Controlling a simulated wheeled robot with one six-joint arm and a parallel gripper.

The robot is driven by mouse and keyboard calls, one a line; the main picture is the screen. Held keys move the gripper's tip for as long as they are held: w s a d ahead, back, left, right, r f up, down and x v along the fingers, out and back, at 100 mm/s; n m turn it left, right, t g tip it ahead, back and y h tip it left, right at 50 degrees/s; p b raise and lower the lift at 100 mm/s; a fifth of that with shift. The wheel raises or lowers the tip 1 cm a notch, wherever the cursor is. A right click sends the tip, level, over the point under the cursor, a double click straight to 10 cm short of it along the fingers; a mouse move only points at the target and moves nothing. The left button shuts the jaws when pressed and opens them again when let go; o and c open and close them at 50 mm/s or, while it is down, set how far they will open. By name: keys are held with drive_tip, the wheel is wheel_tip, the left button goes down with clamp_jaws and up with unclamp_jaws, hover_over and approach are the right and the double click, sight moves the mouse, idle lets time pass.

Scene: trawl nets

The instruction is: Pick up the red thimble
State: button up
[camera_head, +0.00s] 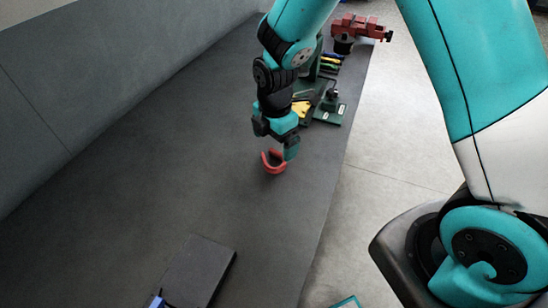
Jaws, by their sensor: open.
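The red thimble (274,167) is a small curved red piece, open at the top in this view. It sits on the dark grey bench top (190,170) near the middle of the picture. My gripper (277,155) points down directly over it, with its jaws open. The fingers reach to the thimble's upper part and one finger overlaps its right side. I cannot tell whether the fingers touch it.
Behind my gripper stand a green tool or stand (328,103) and yellow-handled tools (301,110). A red vise (360,30) is at the far end. A dark flat box (197,270) lies at the near edge. The bench left of the thimble is clear.

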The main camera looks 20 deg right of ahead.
sight(273, 158)
drive_tip(key=shift+a+f+p, duration=0.15)
drive_tip(key=shift+f+p, duration=0.3)
drive_tip(key=shift+f, duration=1)
drive_tip(key=shift+a+f+p, duration=0.1)
drive_tip(key=shift+f+p, duration=0.3)
drive_tip(key=shift+f, duration=1.05)
drive_tip(key=c, duration=0.9)
